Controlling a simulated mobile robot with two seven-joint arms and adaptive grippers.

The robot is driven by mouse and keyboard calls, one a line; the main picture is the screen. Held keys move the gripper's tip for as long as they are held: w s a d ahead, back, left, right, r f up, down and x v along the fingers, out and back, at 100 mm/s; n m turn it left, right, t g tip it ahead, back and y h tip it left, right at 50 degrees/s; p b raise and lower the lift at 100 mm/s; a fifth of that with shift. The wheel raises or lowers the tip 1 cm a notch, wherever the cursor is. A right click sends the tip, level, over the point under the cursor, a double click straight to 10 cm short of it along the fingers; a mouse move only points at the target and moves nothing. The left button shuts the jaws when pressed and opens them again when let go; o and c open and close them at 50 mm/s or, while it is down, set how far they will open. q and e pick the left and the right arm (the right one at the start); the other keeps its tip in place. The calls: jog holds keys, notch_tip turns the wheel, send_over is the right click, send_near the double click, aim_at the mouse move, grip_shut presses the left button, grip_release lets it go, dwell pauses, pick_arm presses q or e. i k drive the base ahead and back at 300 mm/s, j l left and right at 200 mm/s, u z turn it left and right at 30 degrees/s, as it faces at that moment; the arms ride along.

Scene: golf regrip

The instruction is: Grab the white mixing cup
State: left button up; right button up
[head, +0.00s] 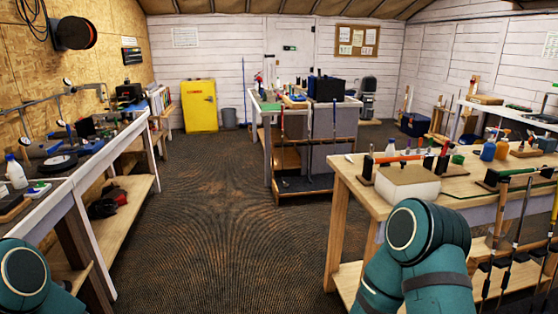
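I cannot pick out the white mixing cup for certain. A small white object (390,147), possibly a cup, stands on the right workbench (455,188) behind a pale block. A white bottle (16,172) stands on the left workbench (40,200). Teal links of my arms show at the bottom left and bottom right. Neither gripper's fingers are in view, so I see no contact with anything.
A pale box-like block (408,183) and a red-shafted club in a holder sit on the right bench. Clubs lean along its front edge. A centre bench (285,118) with a club rack and a yellow cabinet (200,106) stand farther back. The floor between the benches is clear.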

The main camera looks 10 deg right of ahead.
aim_at(455, 150)
jog(key=i+l+u, duration=0.15)
jog(key=i, duration=2.1)
jog(key=i+j+z, duration=0.1)
jog(key=i, duration=0.65)
jog(key=i+z, duration=0.3)
jog(key=i, duration=0.4)
jog(key=i+j+z, duration=0.15)
jog(key=i+z, duration=0.15)
jog(key=i, duration=0.4)
jog(key=i+l+z, duration=0.1)
jog(key=i+z, duration=0.55)
jog(key=z, duration=0.15)
jog(key=i+j+z, duration=0.1)
jog(key=i+z, duration=0.3)
jog(key=i+l+z, duration=0.15)
jog(key=i+z, duration=1.05)
jog(key=i, duration=1.3)
jog(key=i+u, duration=0.2)
jog(key=i, duration=0.55)
jog(key=i+l+u, duration=0.2)
jog(key=i, duration=0.5)
jog(key=i+u, duration=0.2)
jog(key=u, duration=0.2)
jog(key=i+u, duration=0.15)
jog(key=u, duration=0.25)
jog(key=i+l+u, duration=0.1)
jog(key=u, duration=0.35)
jog(key=i+l, duration=0.05)
jog(key=i, duration=0.05)
